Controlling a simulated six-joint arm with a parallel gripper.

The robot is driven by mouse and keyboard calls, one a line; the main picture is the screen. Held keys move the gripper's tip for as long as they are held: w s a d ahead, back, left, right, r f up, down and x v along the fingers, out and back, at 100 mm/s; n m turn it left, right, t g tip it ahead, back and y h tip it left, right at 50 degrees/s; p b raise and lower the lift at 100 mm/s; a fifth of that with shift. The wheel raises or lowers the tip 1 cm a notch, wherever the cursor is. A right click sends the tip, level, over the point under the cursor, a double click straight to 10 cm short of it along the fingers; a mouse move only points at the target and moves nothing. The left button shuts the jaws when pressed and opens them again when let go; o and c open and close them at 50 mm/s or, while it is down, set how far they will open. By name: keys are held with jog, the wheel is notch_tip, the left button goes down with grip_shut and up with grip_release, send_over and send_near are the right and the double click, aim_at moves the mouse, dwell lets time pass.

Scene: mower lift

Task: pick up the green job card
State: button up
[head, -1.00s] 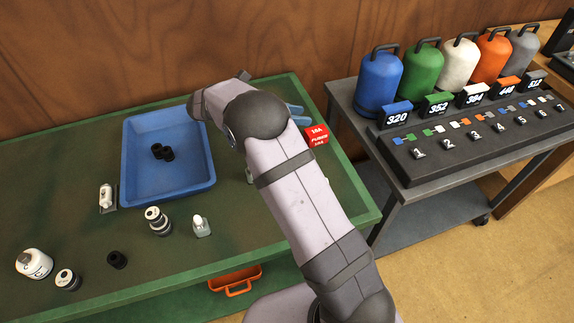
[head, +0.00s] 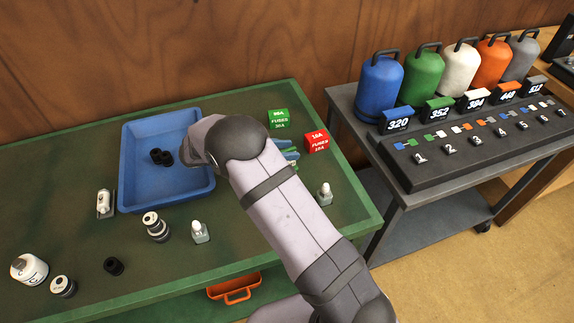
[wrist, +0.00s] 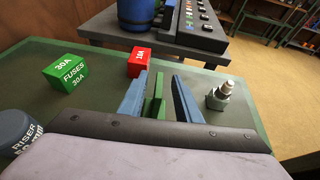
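A bright green upright piece (wrist: 154,98), which looks like the green job card, stands between the blue fingers of my gripper (wrist: 160,97) in the wrist view. It is closer to the left finger, with a clear gap to the right one. The fingers are apart, so my gripper is open around it. I cannot tell whether the left finger touches it. In the head view my gripper (head: 287,154) is low over the right part of the green bench, mostly hidden by my arm, and only a sliver of green shows there.
A green fuse box (head: 279,121) and a red fuse box (head: 317,141) stand just behind my gripper. A small white-capped bottle (head: 324,194) stands to its right. A blue tray (head: 130,165) is to the left. A trolley (head: 350,105) with coloured canisters stands at right.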

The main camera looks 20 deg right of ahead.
jog(key=p+x, duration=0.1)
jog(key=x, duration=0.3)
jog(key=shift+d+f+p, duration=0.2)
jog(key=shift+d+p, duration=0.1)
jog(key=shift+d, duration=0.05)
grip_shut()
jog(key=shift+w, duration=0.1)
